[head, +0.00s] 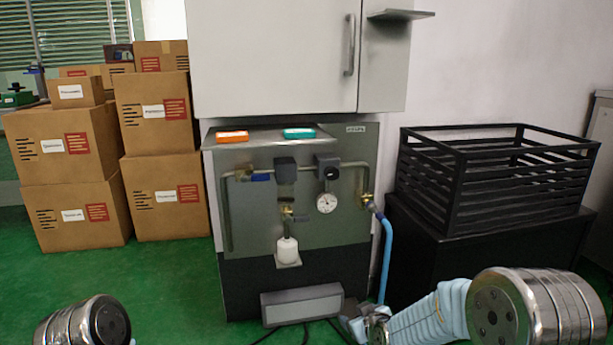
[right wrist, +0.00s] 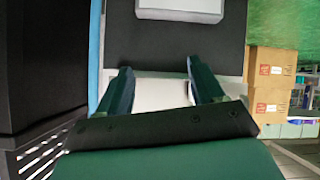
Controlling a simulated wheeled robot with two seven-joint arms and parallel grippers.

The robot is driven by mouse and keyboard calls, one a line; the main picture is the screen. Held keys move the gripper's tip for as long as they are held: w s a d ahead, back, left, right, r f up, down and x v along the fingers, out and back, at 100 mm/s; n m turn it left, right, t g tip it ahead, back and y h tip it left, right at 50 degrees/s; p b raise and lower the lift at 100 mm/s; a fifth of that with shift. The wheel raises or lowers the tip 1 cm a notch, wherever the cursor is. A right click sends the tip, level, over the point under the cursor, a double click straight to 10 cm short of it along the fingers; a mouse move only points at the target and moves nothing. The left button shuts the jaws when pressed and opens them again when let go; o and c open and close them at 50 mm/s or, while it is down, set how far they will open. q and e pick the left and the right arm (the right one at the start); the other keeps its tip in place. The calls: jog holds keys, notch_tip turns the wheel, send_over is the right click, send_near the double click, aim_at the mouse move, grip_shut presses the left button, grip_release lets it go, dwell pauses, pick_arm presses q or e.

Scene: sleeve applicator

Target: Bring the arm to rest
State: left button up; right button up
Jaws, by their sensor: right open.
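My right arm comes in from the lower right of the head view, and its gripper (head: 358,326) is low in front of the machine, by the right end of the grey box at its foot. In the right wrist view its two dark fingers (right wrist: 160,75) stand well apart. No held object shows between them; a pale surface lies behind. My left gripper is out of view; only a metal joint of my left arm shows at the lower left.
The grey machine (head: 335,215) has a gauge (head: 327,203), a blue hose (head: 387,255) and a grey box (head: 302,303) at its foot. A black crate (head: 520,190) sits on a black cabinet at right. Cartons (head: 75,215) stand at left. Green floor is clear at left front.

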jog(key=s+d+f+m+g, duration=0.1)
jog(key=s+f+m+g, duration=0.25)
jog(key=s+f, duration=0.75)
jog(key=s+a+f+m+g+y, duration=0.1)
jog(key=s+f+m+g, duration=0.15)
jog(key=s+f, duration=0.6)
jog(key=s+a+f+m+g+y, duration=0.15)
jog(key=s+f+g, duration=0.3)
jog(key=s, duration=0.75)
notch_tip(320, 180, up, 16)
jog(key=p, duration=1.7)
jog(key=shift+a+r+h, duration=0.15)
jog(key=shift+a+h, duration=0.2)
jog(key=shift+a, duration=0.05)
jog(key=shift+w+n, duration=0.1)
jog(key=shift+n, duration=0.15)
